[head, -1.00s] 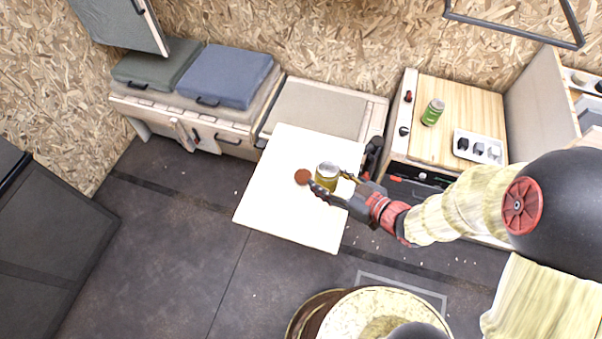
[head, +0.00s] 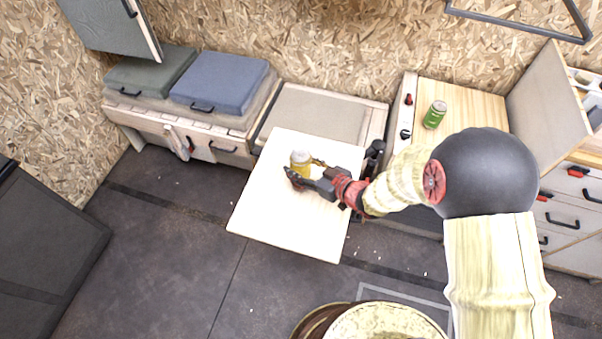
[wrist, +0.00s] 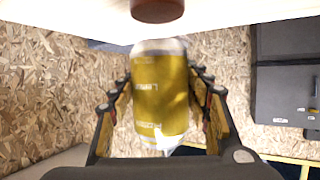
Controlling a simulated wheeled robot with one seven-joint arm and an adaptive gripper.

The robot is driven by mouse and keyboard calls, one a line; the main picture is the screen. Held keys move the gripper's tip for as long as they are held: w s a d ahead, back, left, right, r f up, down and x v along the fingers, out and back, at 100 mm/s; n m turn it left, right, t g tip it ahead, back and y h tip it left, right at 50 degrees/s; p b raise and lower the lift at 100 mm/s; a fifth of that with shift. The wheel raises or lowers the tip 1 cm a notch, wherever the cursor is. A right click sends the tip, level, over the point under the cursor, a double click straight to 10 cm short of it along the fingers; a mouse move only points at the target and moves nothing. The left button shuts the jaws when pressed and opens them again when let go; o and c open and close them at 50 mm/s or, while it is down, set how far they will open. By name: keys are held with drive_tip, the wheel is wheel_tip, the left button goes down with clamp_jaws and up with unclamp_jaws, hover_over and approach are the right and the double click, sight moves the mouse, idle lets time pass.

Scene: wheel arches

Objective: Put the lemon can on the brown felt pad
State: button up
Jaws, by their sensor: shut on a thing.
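The lemon can (head: 300,164) is yellow with a pale end, over the white table in the head view. My gripper (head: 304,169) is shut on it, with one finger on each side. In the wrist view the can (wrist: 160,95) stands between the two fingers (wrist: 160,105). The brown felt pad (wrist: 157,10) shows at the top edge of the wrist view, in line with the can. In the head view the pad is hidden behind the can and gripper. I cannot tell whether the can touches the pad.
The white table top (head: 290,225) is otherwise clear. A green can (head: 435,114) stands on the wooden counter (head: 460,97) at the right. A bench with a blue cushion (head: 220,82) and a green cushion (head: 150,72) is at the back left.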

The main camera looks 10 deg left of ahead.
sight(301, 172)
drive_tip(key=shift+f+b, duration=0.65)
drive_tip(key=shift+f, duration=0.7)
drive_tip(key=shift+f, duration=0.1)
drive_tip(key=shift+f, duration=0.15)
drive_tip(key=o, duration=1.5)
drive_tip(key=shift+s+d+r, duration=0.1)
drive_tip(key=shift+d+r, duration=0.2)
drive_tip(key=shift+r, duration=0.05)
drive_tip(key=p+v, duration=0.4)
drive_tip(key=v, duration=0.7)
drive_tip(key=shift+s+d+r, duration=0.1)
drive_tip(key=shift+d, duration=0.05)
